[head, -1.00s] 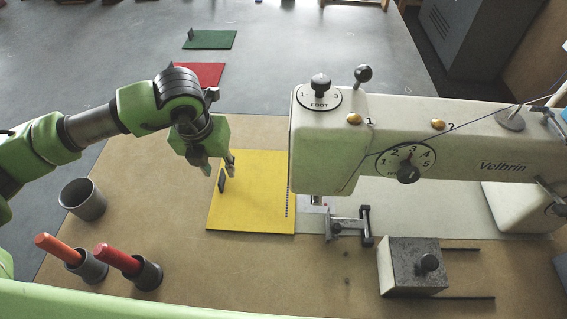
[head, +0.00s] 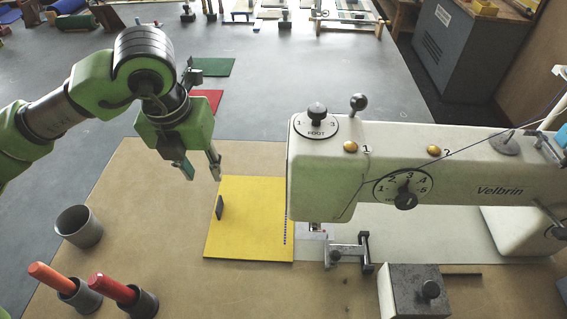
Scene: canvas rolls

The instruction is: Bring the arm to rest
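My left gripper (head: 202,172) hangs from the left arm above the table, up and to the left of the yellow panel. Its two fingers are apart with nothing between them. The yellow panel (head: 240,235) lies on the table beside the sewing machine (head: 420,170), and a small dark upright tab (head: 219,207) stands on its left part. The gripper is clear of the panel and the tab. My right gripper is not in view.
A grey empty cup (head: 79,227) and two cups holding an orange stick (head: 52,277) and a red stick (head: 112,288) stand at the left. A metal block (head: 405,292) sits at the front right.

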